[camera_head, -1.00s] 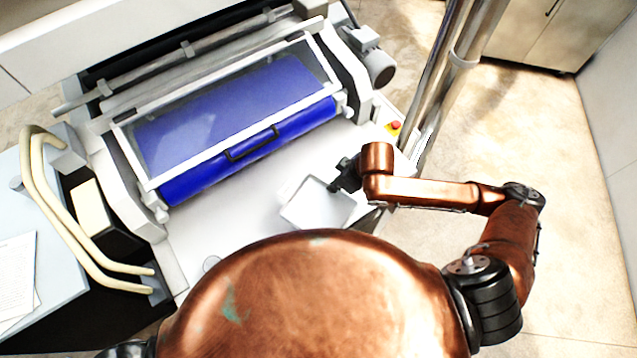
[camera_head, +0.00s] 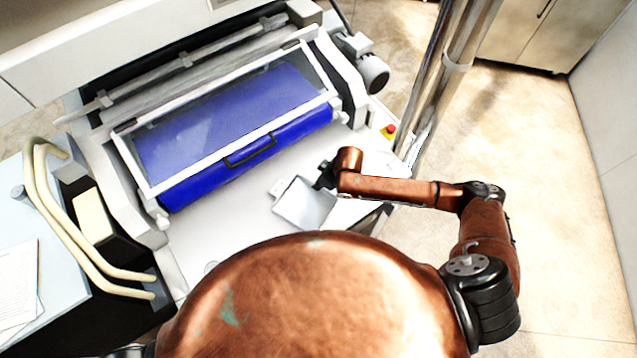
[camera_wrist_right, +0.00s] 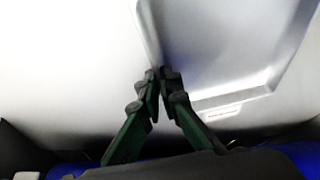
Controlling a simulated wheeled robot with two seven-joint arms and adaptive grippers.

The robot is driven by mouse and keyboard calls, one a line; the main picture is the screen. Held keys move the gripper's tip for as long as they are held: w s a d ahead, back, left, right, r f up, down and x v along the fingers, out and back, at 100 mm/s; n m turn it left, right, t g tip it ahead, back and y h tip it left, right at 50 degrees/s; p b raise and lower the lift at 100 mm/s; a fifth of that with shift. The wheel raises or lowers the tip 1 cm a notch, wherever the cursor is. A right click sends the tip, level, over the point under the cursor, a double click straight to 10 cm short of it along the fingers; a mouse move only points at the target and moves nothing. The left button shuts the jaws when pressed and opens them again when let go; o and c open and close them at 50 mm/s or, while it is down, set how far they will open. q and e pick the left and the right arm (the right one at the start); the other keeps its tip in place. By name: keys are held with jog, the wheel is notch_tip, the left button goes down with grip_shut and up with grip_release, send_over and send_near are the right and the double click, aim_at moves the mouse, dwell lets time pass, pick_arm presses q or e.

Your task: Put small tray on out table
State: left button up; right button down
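The small tray (camera_head: 303,207) is a shallow, light grey square tray in front of the blue roller cover. In the head view it is over the white out table (camera_head: 215,238); I cannot tell whether it touches the surface. My right gripper (camera_head: 325,177) is at the tray's upper right edge. In the right wrist view the fingertips (camera_wrist_right: 160,74) are close together on the rim of the tray (camera_wrist_right: 220,45). My left gripper is not in view.
The sheeter's blue cover (camera_head: 235,125) with a black handle lies behind the table. A metal post (camera_head: 440,85) and a red button (camera_head: 390,129) are to the right. Curved cream rails (camera_head: 85,255) stand at the left. The table left of the tray is mostly clear.

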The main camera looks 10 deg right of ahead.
jog(key=shift+f, duration=0.1)
jog(key=c, duration=2.2)
grip_release()
jog(key=shift+o, duration=0.2)
jog(key=v, duration=1.2)
jog(key=shift+b, duration=0.35)
